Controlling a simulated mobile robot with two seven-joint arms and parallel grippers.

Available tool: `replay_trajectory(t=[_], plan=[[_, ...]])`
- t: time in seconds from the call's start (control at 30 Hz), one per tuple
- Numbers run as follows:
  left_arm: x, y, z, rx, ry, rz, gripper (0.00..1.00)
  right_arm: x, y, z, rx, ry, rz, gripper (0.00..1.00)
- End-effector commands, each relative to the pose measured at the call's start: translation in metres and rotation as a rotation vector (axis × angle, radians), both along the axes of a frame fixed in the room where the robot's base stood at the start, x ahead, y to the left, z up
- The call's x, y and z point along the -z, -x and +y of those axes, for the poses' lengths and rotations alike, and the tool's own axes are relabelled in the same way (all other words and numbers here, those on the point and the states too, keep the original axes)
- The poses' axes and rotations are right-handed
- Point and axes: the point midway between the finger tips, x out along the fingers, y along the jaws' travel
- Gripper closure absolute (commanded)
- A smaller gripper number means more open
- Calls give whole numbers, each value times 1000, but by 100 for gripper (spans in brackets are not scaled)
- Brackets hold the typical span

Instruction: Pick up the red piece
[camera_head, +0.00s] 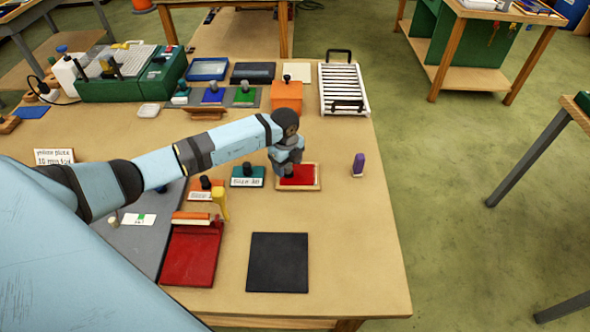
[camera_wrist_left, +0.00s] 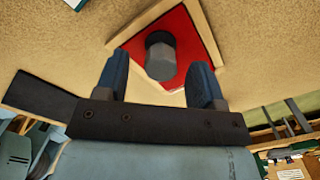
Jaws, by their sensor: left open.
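The red piece (camera_head: 302,174) is a flat red square in a pale wooden frame near the middle of the table. In the left wrist view the red piece (camera_wrist_left: 186,33) shows a dark, grey-sided knob (camera_wrist_left: 160,56) standing on it. My left gripper (camera_head: 289,172) is over the left part of the frame and hides some of the red piece in the head view. In the left wrist view my left gripper (camera_wrist_left: 159,75) is open, with its two fingers apart on either side of the knob in the picture. I cannot tell whether they touch it. My right gripper is not in view.
A teal block with a knob (camera_head: 247,178) stands just left of the frame, and a purple piece (camera_head: 358,165) stands to its right. A black mat (camera_head: 278,263) and a dark red board (camera_head: 192,255) lie in front. A white rack (camera_head: 344,88) is behind.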

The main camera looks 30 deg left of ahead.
Motion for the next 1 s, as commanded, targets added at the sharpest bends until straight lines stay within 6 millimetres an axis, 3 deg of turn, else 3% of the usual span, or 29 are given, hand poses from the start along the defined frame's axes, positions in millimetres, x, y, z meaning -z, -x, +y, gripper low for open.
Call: replay_trajectory(t=[0.13,0.37,0.5,0.6,1.0], plan=[[11,-1,0,-1,-1,0,37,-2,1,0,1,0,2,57],[12,-1,1,-1,-1,-1,40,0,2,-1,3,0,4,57],[12,-1,0,-1,-1,-1,72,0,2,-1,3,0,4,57],[12,-1,1,-1,-1,-1,88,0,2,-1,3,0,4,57],[5,-1,0,0,1,-4,88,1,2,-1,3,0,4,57]])
